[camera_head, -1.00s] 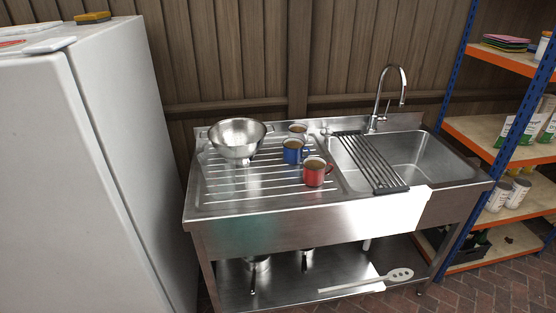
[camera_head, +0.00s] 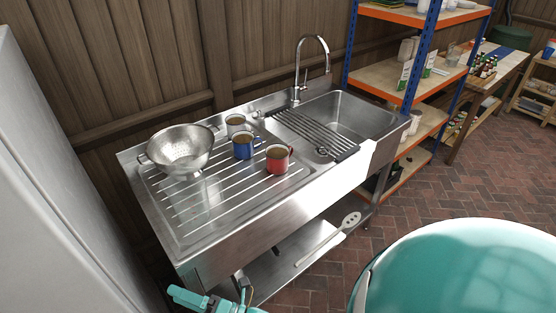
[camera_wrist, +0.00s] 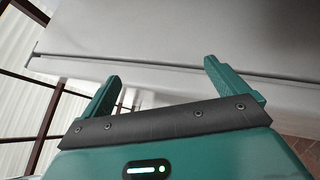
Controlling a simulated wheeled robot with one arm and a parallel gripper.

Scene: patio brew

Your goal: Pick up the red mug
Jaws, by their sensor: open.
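The red mug (camera_head: 278,158) stands upright on the ribbed drainboard of the steel sink unit, near its front right part, in the head view. It holds something brown. A blue mug (camera_head: 243,147) stands close on its left, and a white or grey mug (camera_head: 236,124) stands behind. My gripper (camera_wrist: 160,80) is open and empty in the wrist view, its two green fingers spread, facing a pale grey surface. In the head view a teal part of my arm shows at the bottom edge, below and in front of the sink unit, well apart from the mug.
A steel colander (camera_head: 181,150) stands on the drainboard's left. A black roll-up rack (camera_head: 311,134) lies across the basin (camera_head: 345,112). A slotted spoon (camera_head: 330,236) lies on the lower shelf. A white fridge (camera_head: 50,200) stands left; an orange-and-blue rack (camera_head: 385,75) stands right. Brick floor (camera_head: 440,185) is open at right.

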